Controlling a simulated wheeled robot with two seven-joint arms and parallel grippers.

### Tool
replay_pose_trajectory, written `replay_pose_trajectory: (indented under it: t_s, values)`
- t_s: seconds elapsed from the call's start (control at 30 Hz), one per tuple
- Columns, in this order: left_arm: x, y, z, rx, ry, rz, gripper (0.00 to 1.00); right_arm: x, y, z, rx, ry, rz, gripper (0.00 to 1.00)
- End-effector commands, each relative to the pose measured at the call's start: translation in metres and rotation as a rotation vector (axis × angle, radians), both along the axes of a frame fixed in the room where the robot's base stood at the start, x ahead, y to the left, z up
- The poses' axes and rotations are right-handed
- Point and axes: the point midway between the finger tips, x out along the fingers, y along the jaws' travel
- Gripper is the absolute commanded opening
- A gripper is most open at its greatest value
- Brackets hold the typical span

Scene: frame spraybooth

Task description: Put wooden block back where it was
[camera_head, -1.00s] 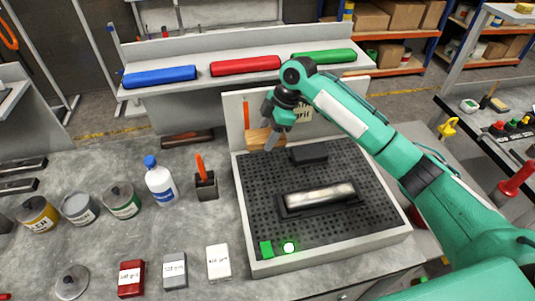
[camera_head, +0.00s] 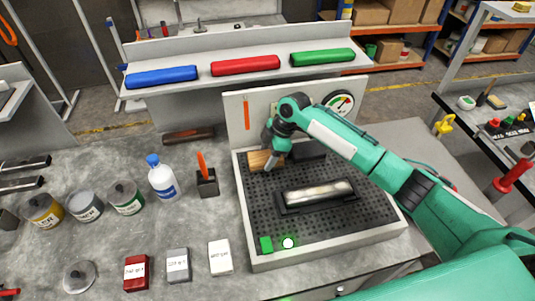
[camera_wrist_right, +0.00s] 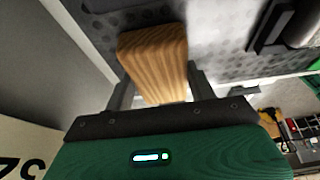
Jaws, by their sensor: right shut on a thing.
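The wooden block (camera_head: 260,160) is light brown with visible grain. My right gripper (camera_head: 270,160) is shut on it at the back left corner of the perforated black tray (camera_head: 262,202). In the right wrist view the block (camera_wrist_right: 153,58) sits between the two fingers of the right gripper (camera_wrist_right: 158,88), its far end over the perforated surface. I cannot tell whether the block touches the tray. My left gripper is not in view.
A silver bar in a black holder (camera_head: 318,193) lies mid-tray. A dark block (camera_head: 308,152) is behind it, partly hidden by my right arm. A panel (camera_head: 262,108) stands behind the tray.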

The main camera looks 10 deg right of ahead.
Motion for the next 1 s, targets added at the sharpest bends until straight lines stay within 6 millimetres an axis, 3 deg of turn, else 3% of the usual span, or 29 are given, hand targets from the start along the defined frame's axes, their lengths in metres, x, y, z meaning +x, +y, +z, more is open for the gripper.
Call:
replay_pose_trajectory:
  t_s: [0.07, 0.1, 0.2, 0.57, 1.0]
  values:
    - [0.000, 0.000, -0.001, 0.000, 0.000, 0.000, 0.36, 0.000, 0.000, -0.003, 0.000, 0.000, 0.000, 0.35]
    - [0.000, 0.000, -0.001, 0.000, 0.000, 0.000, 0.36, 0.000, 0.000, -0.002, 0.000, 0.000, 0.000, 0.64]
    - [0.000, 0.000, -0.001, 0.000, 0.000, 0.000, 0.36, 0.000, 0.000, -0.002, 0.000, 0.000, 0.000, 0.78]
    - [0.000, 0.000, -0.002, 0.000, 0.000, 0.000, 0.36, 0.001, -0.002, 0.004, 0.000, -0.001, 0.000, 0.78]
    - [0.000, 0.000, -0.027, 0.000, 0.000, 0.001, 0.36, 0.001, -0.035, 0.082, 0.000, -0.003, 0.000, 0.78]
